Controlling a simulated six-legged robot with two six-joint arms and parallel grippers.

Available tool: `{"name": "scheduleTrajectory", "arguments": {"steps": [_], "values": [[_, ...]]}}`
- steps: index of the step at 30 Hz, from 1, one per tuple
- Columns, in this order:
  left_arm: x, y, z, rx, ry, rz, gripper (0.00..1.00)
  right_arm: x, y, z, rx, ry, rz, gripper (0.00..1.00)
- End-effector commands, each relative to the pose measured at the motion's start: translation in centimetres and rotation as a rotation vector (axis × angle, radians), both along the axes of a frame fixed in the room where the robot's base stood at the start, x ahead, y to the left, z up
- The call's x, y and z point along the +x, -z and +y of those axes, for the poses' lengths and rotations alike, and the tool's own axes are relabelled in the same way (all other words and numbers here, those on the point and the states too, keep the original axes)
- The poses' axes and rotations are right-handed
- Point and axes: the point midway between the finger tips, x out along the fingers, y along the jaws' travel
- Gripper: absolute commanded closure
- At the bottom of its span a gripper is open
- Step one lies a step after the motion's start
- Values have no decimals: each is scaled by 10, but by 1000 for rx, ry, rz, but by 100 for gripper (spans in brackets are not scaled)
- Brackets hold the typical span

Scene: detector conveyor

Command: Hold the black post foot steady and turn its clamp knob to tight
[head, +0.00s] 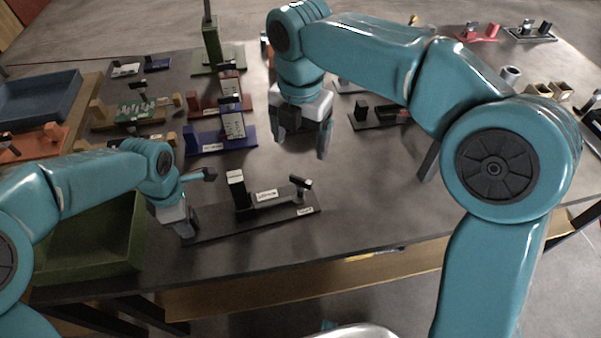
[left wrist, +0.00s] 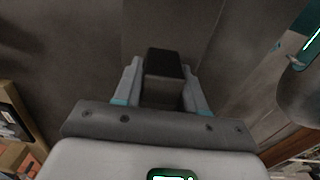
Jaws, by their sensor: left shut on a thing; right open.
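The black post foot (head: 225,229) is a long dark plate lying near the front edge of the table, with an upright black block (head: 238,190) on it. The clamp knob (head: 301,184), a small T-shaped dark handle, stands near its right end beside a small white label. My left gripper (head: 187,225) is at the plate's left end. In the left wrist view its fingers (left wrist: 163,90) are shut on a black-topped block (left wrist: 165,64) of the foot. My right gripper (head: 303,140) is open and empty, pointing down above the table behind the knob, apart from it.
A green bin (head: 130,235) is at the front left and a blue tray (head: 40,97) at the far left. Behind the foot stand blue (head: 205,143) and red fixtures, and a dark fixture (head: 378,116) further right. The table right of the foot is clear.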

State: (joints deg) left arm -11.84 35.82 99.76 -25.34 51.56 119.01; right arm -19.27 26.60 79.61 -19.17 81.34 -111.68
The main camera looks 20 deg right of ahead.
Motion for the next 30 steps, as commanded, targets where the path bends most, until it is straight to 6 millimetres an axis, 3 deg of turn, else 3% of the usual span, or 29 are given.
{"name": "scheduleTrajectory", "arguments": {"steps": [15,21,29,30], "values": [[0,-1,0,-1,0,-1,100,-1,97,0,1,1,1,17],[0,-1,0,0,0,-1,100,-1,113,0,1,1,-1,17],[0,-1,0,0,0,-1,100,-1,114,0,3,2,-3,17],[0,-1,0,0,0,-1,100,-1,114,0,3,2,-3,27]]}}
